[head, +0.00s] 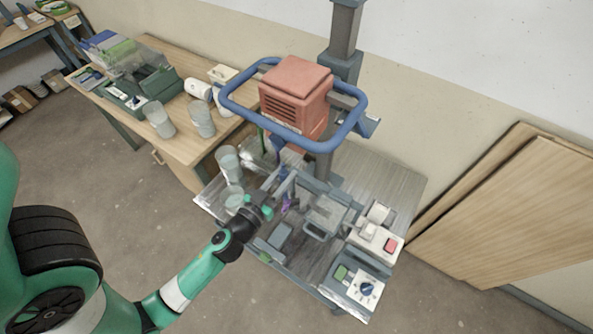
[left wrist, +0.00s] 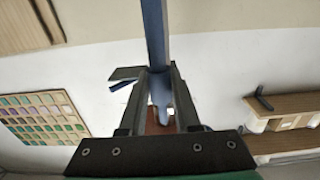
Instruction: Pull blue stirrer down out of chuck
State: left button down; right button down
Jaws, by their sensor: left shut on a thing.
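The blue stirrer (head: 279,150) shows as a short blue piece below the red mixer head (head: 296,92). Its upper end and the chuck are hard to make out. My left gripper (head: 280,174) has its grey fingers at the stirrer, just under the mixer head. In the left wrist view, the blue stirrer (left wrist: 160,90) lies between the two fingers, and the left gripper (left wrist: 158,74) is shut on it. I cannot tell whether the stirrer's top is still inside the chuck. My right gripper is out of view.
A blue ring guard (head: 232,110) surrounds the mixer head. Clear buckets (head: 229,163) stand at the left of the metal bench (head: 395,165). A control box (head: 365,288) and a red-button box (head: 378,240) sit at its right. A wooden table (head: 180,155) stands behind left.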

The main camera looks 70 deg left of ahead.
pick_arm(q)
jog(key=shift+b+v, duration=1.15)
jog(key=shift+v, duration=0.95)
jog(key=shift+s+d, duration=0.15)
jog(key=shift+s, duration=0.15)
